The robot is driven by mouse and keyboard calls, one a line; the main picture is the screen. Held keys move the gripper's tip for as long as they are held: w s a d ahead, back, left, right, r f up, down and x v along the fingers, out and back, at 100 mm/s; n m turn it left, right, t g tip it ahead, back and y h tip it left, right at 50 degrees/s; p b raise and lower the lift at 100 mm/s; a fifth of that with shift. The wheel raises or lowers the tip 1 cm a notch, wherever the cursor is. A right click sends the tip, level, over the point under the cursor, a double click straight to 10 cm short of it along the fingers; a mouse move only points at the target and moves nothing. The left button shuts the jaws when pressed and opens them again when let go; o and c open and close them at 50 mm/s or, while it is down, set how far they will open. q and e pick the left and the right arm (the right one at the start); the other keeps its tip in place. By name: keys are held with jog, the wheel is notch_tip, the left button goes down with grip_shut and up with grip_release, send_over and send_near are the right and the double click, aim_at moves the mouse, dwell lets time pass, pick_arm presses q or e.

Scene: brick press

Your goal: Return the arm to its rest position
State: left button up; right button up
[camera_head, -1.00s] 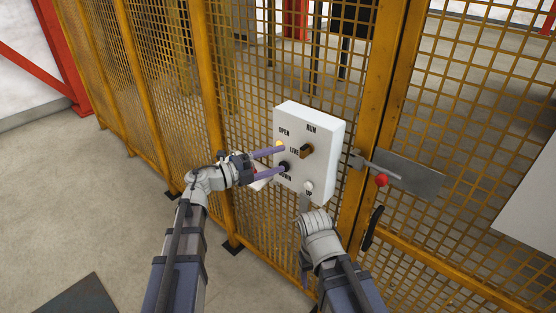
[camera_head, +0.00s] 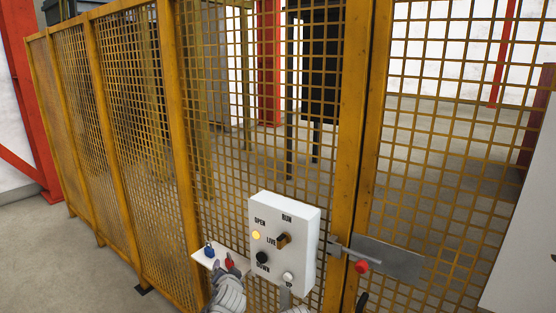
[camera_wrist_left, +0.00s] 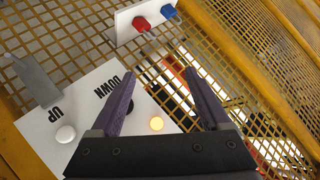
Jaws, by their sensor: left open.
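My left gripper (camera_wrist_left: 160,77) is open and empty in the left wrist view, its two purple fingers spread in front of the white control box (camera_wrist_left: 95,105). No button is between the fingertips. In the head view, the end of my left arm (camera_head: 228,292) shows low in the picture, left of the control box (camera_head: 300,250); its fingers are not clearly seen there. My right gripper is out of view.
A yellow mesh fence (camera_head: 140,130) stands behind the box. A white plate (camera_head: 202,257) with a blue padlock-like item (camera_head: 209,250) and a red one (camera_head: 229,262) is left of it. A latch with a red knob (camera_head: 361,267) is to the right. Grey floor lies far left.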

pick_arm(q)
jog(key=s+d+f+g, duration=0.3)
jog(key=s+f+g, duration=0.1)
jog(key=s, duration=0.4)
jog(key=s+d+f+n+g+h, duration=0.1)
jog(key=s+d+f+g, duration=0.2)
jog(key=s, duration=0.6)
jog(key=s+d+f+n+g, duration=0.1)
jog(key=s+d+f+g, duration=0.2)
jog(key=s+f+g, duration=0.2)
jog(key=s, duration=0.3)
jog(key=shift+s+f+g+h, duration=0.25)
jog(key=shift+f+g+h, duration=0.05)
jog(key=shift+g+h, duration=0.1)
jog(key=shift+d, duration=0.1)
